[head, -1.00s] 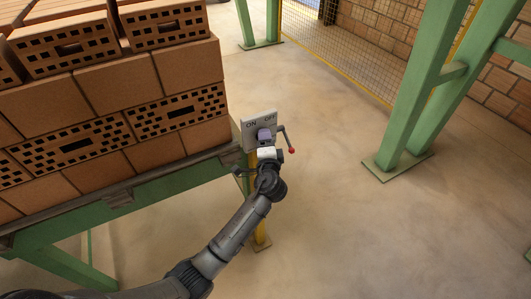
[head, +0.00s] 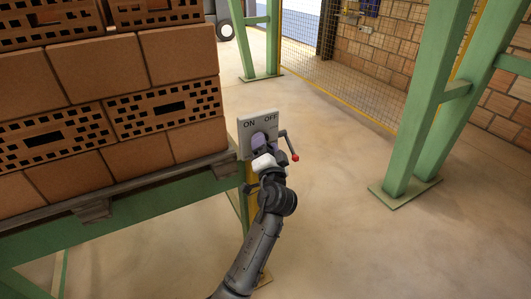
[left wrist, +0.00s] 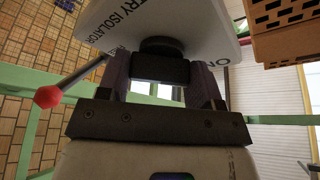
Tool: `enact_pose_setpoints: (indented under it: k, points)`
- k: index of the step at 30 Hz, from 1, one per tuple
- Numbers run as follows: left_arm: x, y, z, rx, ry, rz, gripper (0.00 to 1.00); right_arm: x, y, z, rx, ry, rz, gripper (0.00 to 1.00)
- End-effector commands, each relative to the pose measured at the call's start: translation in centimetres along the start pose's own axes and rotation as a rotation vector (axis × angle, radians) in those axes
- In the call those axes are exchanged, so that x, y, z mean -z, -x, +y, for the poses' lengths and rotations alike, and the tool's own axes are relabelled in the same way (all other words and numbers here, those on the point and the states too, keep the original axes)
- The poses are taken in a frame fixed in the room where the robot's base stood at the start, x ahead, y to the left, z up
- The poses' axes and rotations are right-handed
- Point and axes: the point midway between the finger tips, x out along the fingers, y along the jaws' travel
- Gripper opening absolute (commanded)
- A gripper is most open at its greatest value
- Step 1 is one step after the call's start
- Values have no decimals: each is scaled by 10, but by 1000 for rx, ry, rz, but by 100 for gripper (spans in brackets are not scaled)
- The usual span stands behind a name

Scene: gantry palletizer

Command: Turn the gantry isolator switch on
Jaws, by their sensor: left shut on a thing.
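The isolator switch is a pale panel (head: 244,131) marked ON at left and OFF at right, on a yellow post beside the brick-laden table. My left gripper (head: 260,143) is at the panel's front, its purple fingers around the switch's knob. In the left wrist view the fingers (left wrist: 160,80) are shut on a dark block-shaped knob (left wrist: 160,68) on a round base. The panel (left wrist: 205,22) shows part of its lettering there. The knob's pointing is mostly hidden by the gripper in the head view. My right gripper is not in view.
A thin lever with a red ball (head: 294,157) sticks out at the panel's right edge. Stacked bricks (head: 110,80) on a green table (head: 130,205) stand close at left. Green posts (head: 425,110) stand at right. The floor between is clear.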

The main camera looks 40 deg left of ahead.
Motion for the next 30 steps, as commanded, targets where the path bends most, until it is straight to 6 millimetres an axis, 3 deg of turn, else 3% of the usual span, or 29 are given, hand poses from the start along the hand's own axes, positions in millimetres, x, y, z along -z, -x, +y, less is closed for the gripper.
enact_pose_setpoints:
  k: [14, 15, 21, 23, 30]
  points:
    - [0, 0, 0, 4, 15, -1, 36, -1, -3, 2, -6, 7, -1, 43]
    - [0, 0, 0, 4, 15, -1, 61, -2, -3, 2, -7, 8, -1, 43]
    - [0, 0, 0, 5, 14, 0, 80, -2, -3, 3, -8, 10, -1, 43]
    - [0, 0, 0, 5, 14, 0, 85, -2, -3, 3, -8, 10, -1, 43]
    - [0, 1, 0, 4, 13, 0, 85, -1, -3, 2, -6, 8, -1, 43]
